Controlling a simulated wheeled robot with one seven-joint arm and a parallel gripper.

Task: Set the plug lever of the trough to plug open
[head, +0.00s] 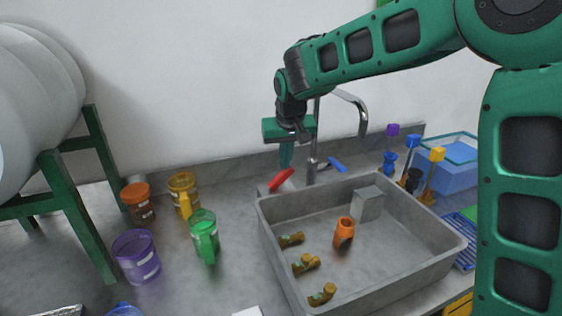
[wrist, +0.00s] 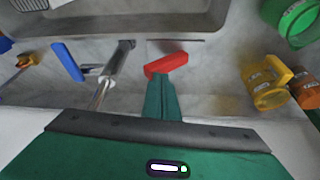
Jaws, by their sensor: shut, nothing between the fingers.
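The grey trough (head: 445,249) stands on the counter, with its wall also in the wrist view (wrist: 190,34). Behind it, a red lever (head: 281,180) lies left of the metal faucet (head: 311,150), and a blue lever (head: 337,165) lies right of it. The red lever (wrist: 166,64) and blue lever (wrist: 67,62) also show in the wrist view. I cannot tell which one is the plug lever. My gripper (head: 286,165) points down, shut and empty. Its fingertips (wrist: 160,80) are close to the red lever; whether they touch it is unclear.
An orange vessel (head: 344,230), a grey block (head: 367,203) and several brass fittings (head: 306,263) are in the trough. Purple (head: 136,257), green (head: 203,231), yellow (head: 183,189) and brown (head: 137,204) containers stand to the left. The wall rises close behind the faucet.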

